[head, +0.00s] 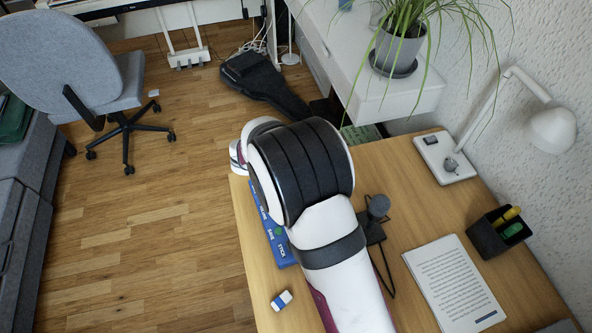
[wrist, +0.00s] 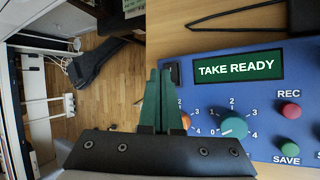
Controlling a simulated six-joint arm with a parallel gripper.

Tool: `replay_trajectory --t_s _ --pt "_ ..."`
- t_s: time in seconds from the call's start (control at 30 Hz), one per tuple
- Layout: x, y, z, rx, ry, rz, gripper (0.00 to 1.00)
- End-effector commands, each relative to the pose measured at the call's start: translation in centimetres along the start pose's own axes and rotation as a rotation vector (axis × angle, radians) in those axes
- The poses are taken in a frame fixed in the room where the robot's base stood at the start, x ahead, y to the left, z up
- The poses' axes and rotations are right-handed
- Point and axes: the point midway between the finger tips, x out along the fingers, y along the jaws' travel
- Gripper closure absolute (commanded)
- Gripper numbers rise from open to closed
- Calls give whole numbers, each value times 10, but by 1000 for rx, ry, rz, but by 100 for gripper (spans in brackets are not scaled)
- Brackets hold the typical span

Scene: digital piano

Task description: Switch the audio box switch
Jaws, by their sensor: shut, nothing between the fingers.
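The blue audio box (wrist: 225,92) fills the right of the wrist view, with a lit "TAKE READY" display (wrist: 238,67). A small black part, apparently a switch (wrist: 174,73), sits at its upper left corner. Its position cannot be told. My gripper (wrist: 159,73) is shut and empty, its green fingertips just left of the black part in the picture; contact cannot be told. The fingers partly cover an orange knob (wrist: 186,121). In the head view my arm hides my gripper and much of the blue box (head: 277,246).
The box carries a teal knob (wrist: 233,127), a red REC button (wrist: 291,110) and a green SAVE button (wrist: 288,143). A microphone (head: 378,206), papers (head: 453,282), a pen holder (head: 492,238) and an eraser (head: 281,300) are on the desk (head: 400,225).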

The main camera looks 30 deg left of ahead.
Motion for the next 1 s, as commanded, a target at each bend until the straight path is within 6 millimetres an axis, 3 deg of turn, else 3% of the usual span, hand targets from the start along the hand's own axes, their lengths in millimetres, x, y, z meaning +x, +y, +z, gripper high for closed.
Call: replay_trajectory --t_s 1.0 --pt "8 -6 -6 1 0 0 100"
